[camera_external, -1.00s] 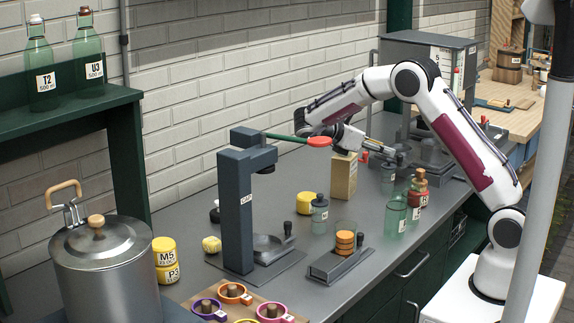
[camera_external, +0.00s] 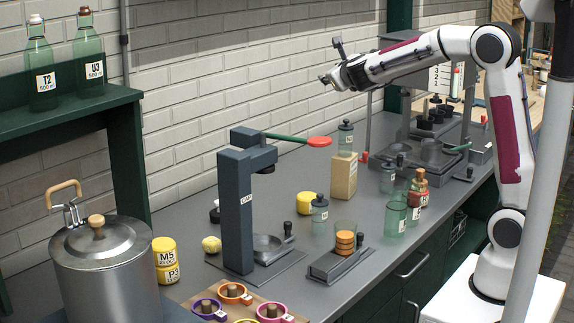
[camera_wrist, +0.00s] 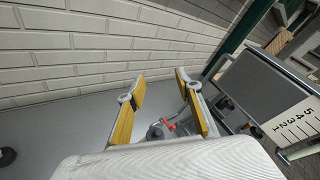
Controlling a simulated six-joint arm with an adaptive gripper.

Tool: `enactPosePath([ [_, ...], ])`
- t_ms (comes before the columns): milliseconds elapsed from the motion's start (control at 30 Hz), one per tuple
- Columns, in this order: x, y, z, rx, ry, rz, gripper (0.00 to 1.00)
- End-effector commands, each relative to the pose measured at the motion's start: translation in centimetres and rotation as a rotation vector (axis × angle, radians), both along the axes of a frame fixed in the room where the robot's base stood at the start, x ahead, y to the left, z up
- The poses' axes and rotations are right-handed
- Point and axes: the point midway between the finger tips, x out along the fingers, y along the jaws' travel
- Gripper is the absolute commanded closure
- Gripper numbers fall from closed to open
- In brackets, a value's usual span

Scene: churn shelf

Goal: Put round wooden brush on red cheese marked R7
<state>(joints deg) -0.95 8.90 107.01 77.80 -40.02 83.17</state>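My gripper (camera_external: 330,62) is raised high above the back of the counter, in front of the brick wall, in the external view. In the wrist view its two yellow-padded fingers (camera_wrist: 154,88) are spread apart with nothing between them. I cannot make out a round wooden brush in either view. I cannot make out a red cheese marked R7 either. Yellow cheese-like rounds marked M5 (camera_external: 165,250) and P3 (camera_external: 166,274) are stacked at the left, beside the metal churn.
A dark press stand (camera_external: 237,205) with a red-tipped green lever (camera_external: 319,142) rises mid-counter. A tan box (camera_external: 344,177) with a jar (camera_external: 346,137) on top stands behind.

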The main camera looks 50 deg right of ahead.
Motion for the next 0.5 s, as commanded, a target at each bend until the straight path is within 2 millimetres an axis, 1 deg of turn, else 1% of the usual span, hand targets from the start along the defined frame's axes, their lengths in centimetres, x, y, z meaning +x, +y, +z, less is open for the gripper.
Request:
enactPosePath([
  [33,-0.3,1.2,1.0,-0.054,0.026,0.074,0.65],
  [133,-0.7,3.8,2.4,-0.175,0.091,0.225,0.65],
  [233,-1.6,6.5,3.2,-0.308,0.157,0.370,0.65],
  [367,-3.5,10.0,3.6,-0.491,0.245,0.554,0.65],
  [500,-6.4,13.5,3.1,-0.701,0.341,0.741,0.65],
])
